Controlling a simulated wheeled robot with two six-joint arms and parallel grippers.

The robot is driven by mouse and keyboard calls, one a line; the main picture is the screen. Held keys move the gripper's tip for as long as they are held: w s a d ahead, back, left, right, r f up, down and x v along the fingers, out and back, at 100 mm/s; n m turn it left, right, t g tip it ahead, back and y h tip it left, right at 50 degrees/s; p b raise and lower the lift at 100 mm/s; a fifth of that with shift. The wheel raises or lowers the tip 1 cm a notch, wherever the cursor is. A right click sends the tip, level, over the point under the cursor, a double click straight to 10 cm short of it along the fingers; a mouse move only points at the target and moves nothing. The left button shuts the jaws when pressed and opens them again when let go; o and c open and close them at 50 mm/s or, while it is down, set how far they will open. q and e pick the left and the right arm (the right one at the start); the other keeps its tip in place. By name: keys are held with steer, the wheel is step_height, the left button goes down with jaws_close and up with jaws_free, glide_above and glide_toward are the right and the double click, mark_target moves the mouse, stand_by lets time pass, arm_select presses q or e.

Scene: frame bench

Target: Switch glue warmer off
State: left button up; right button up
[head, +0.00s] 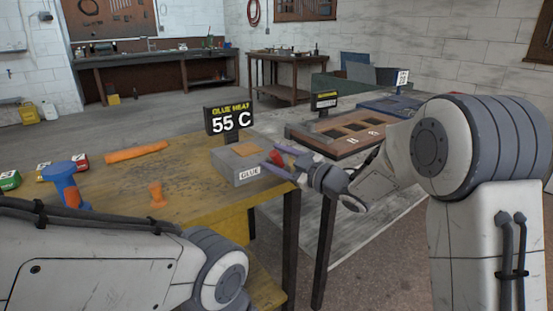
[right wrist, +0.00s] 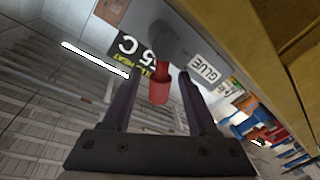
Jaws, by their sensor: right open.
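The glue warmer (head: 232,164) is a grey box with a GLUE label on the yellow bench (head: 190,215). A dark display (head: 230,119) at its back reads GLUE HEAT 55 C. A red switch (head: 277,158) sticks out of the warmer's right side. My right gripper (head: 286,166) is open at that side. In the right wrist view, the red switch (right wrist: 159,86) lies between my two open fingers (right wrist: 148,82), with a gap on each side. I cannot tell whether the fingers reach past it. My left arm crosses the lower left; its gripper is out of view.
An orange roll (head: 136,152), a blue clamp-like thing (head: 67,184), a small orange piece (head: 157,194) and small labelled boxes (head: 50,172) are on the bench. A second table with a brown frame (head: 345,132) stands to the right. Workbenches stand at the back wall.

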jaws_close()
steer(key=shift+a+f+n+b, duration=0.15)
steer(key=shift+f+n+b, duration=0.1)
steer(key=shift+n+b, duration=0.25)
steer(key=shift+s, duration=0.1)
jaws_free()
steer(key=v, duration=1)
steer(key=shift+s+r+p, duration=0.2)
steer(key=shift+p, duration=0.2)
